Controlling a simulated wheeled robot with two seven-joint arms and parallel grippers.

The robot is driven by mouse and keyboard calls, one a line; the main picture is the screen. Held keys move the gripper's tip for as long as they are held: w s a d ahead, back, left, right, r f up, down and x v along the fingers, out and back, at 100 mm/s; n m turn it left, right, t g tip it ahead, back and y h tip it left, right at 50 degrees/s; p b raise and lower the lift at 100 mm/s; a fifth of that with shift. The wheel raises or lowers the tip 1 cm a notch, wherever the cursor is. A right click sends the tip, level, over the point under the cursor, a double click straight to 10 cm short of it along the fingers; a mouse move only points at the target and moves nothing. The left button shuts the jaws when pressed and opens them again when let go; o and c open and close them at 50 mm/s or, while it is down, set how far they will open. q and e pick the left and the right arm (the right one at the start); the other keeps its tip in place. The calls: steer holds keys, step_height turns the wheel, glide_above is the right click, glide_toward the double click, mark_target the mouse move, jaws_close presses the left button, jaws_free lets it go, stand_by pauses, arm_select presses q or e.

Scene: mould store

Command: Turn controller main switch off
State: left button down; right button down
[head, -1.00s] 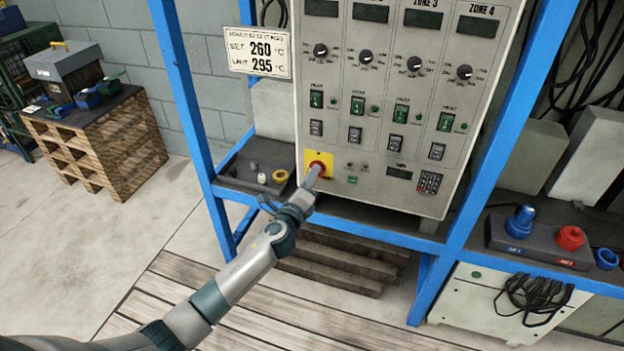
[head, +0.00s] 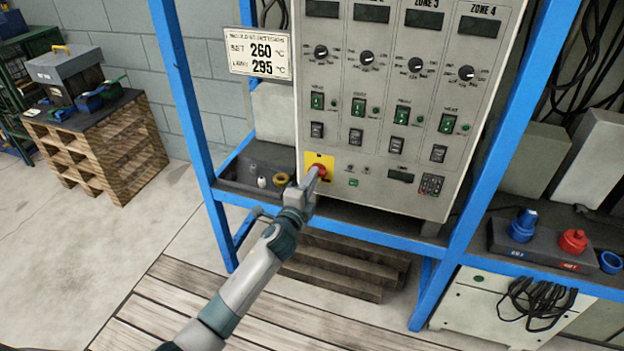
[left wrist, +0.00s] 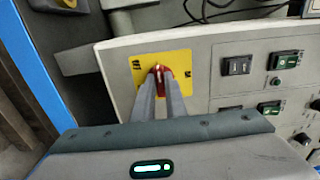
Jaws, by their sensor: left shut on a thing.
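The controller (head: 350,195) is a light grey cabinet with several zone columns, standing on a blue frame. Its main switch (head: 320,170) is a red rotary knob on a yellow plate (head: 312,158) at the lower left of the front. In the left wrist view, the red knob (left wrist: 163,74) sits between the fingertips, on the yellow plate (left wrist: 178,62). My left gripper (head: 314,181) is shut on the knob, and its fingers (left wrist: 161,90) partly cover it. The knob's exact setting is hard to read. My right gripper is in neither view.
The blue frame (head: 187,95) has an upright left of the controller and another (head: 500,150) at right. A dark tray (head: 238,170) with small parts lies left of the switch. Blue and red plugs (head: 572,241) stand at lower right. Wooden steps (head: 335,268) lie below.

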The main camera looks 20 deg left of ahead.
arm_select(q)
steer(key=c, duration=1.8)
jaws_free()
steer(key=shift+s, duration=0.1)
